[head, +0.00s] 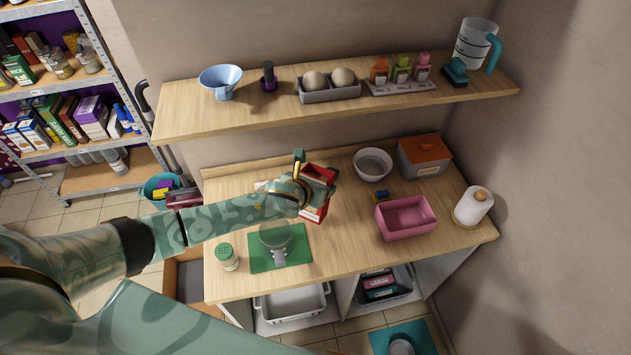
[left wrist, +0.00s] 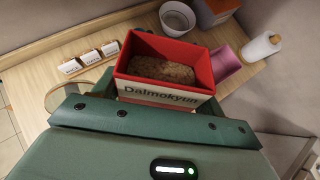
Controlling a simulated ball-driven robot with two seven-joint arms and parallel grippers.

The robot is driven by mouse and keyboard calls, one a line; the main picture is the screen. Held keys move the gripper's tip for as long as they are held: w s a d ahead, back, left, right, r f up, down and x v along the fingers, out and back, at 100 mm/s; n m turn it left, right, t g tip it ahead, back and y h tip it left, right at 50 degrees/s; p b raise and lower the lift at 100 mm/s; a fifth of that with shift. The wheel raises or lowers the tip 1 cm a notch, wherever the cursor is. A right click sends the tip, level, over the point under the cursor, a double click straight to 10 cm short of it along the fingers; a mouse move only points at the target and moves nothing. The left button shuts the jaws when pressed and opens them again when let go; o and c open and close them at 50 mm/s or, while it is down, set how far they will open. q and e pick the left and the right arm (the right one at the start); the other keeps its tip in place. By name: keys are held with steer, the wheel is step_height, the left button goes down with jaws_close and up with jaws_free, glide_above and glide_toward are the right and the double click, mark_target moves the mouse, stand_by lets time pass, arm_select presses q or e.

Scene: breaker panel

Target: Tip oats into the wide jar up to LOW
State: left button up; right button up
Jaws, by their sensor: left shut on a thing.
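My left gripper (head: 308,187) is shut on a red, open-topped oats box (head: 317,209), above the counter. The box looks roughly upright. In the left wrist view the box (left wrist: 160,95) bears the word "Dalmokyun" and brown oats (left wrist: 162,69) lie inside it. A clear wide jar (head: 275,238) stands on a green mat (head: 296,253), nearer the front than the box; part of its rim also shows in the left wrist view (left wrist: 54,98). Its level marks and contents cannot be made out. My right gripper is out of view.
A green-lidded shaker (head: 227,257) stands left of the mat. White cards (left wrist: 90,57) stand behind. A white bowl (head: 372,163), pink tub (head: 405,218), lidded box (head: 424,157) and paper roll (head: 474,206) are to the right. A shelf (head: 330,107) hangs above.

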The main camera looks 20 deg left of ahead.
arm_select(q)
steer(key=shift+s+a+f+n+t+y+b, duration=0.25)
steer(key=shift+s+a+f+n+t+b, duration=0.35)
steer(key=shift+n+b, duration=0.5)
steer(key=shift+s+a+f+n+t+y+b, duration=0.35)
steer(key=shift+s+a+f+n+b, duration=0.3)
steer(key=shift+n+b, duration=0.45)
steer(key=s+a+f+n+t+y+b, duration=0.1)
steer(key=s+a+f+n+t+b, duration=0.1)
steer(key=n+b, duration=0.7)
step_height(320, 180, down, 2)
steer(key=a+t+b, duration=0.1)
steer(key=b, duration=0.2)
steer(key=shift+s+f+b, duration=0.25)
steer(key=shift+s+b, duration=0.05)
steer(key=shift+s, duration=0.1)
steer(key=shift+a, duration=0.1)
steer(key=shift+f+t+b, duration=0.15)
steer(key=shift+t+b, duration=0.1)
steer(key=shift+b, duration=0.1)
